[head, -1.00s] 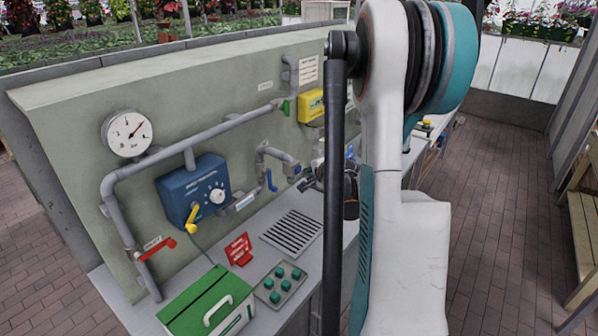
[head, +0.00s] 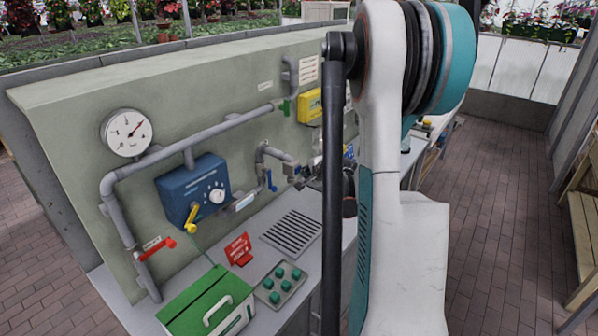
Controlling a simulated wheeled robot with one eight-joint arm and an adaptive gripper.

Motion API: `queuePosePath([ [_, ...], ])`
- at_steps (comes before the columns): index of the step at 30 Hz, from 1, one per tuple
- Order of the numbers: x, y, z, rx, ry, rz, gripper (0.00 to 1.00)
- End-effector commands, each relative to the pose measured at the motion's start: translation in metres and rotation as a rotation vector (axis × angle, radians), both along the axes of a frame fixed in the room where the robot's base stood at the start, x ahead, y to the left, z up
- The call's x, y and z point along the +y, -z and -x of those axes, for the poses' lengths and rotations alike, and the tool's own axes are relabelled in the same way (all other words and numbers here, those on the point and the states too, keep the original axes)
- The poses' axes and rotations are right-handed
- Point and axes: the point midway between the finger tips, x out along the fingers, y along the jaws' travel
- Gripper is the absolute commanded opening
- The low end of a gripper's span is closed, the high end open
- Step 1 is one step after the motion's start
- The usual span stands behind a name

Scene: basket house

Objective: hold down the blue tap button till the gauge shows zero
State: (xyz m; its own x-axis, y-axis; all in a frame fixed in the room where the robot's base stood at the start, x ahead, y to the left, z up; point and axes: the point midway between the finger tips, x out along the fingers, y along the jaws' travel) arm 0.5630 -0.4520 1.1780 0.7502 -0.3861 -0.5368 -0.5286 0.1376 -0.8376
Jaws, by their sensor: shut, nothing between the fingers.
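The round white gauge (head: 127,132) hangs on the left of the green-grey panel.
A blue box (head: 193,190) with a dial and yellow lever is on the panel. A red sign (head: 238,250), a pad of green buttons (head: 280,284), a green case (head: 209,305) and a drain grille (head: 292,232) are on the counter. A yellow box (head: 311,106) is above the tap.

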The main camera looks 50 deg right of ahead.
Motion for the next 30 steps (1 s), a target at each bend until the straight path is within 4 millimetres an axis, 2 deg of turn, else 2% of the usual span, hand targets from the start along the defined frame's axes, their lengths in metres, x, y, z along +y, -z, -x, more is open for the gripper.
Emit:
queuePosePath([
  [30,0.0011,0.0,-0.0081,0.0,0.0,0.0,0.0],
])
